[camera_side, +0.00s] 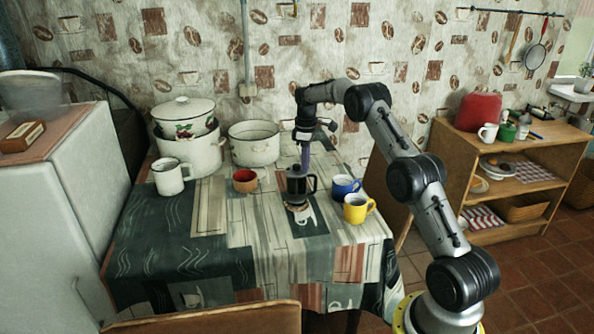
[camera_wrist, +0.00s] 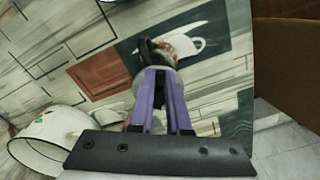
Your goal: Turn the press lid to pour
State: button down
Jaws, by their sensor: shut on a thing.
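The coffee press (camera_side: 297,187), dark with a handle on its right, stands upright on the patterned tablecloth in the side view. My gripper (camera_side: 304,164) points straight down over it, with its purple fingers at the press top. In the wrist view my gripper (camera_wrist: 158,72) is shut on the press lid (camera_wrist: 149,48), whose dark top shows just beyond the fingertips. The fingers hide most of the lid and the press body there. I cannot tell from these frames how far the lid is turned.
A blue mug (camera_side: 345,187) and a yellow mug (camera_side: 357,209) stand close on the right. A red-brown cup (camera_side: 245,181), a white mug (camera_side: 170,177) and a white pot (camera_side: 254,146) stand left. A lidded pot (camera_side: 190,155) is behind. The front cloth is clear.

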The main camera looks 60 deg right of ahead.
jog(key=shift+w+d+n, duration=0.1)
jog(key=shift+d+n, duration=0.2)
jog(key=shift+n, duration=0.9)
jog(key=shift+w+d+n, duration=0.1)
jog(key=shift+d+n, duration=0.1)
jog(key=shift+n, duration=0.55)
jog(key=shift+w+d+n, duration=0.1)
jog(key=shift+d+n, duration=0.05)
jog(key=shift+n, duration=0.6)
jog(key=shift+c, duration=2)
grip_release()
jog(key=shift+r, duration=3)
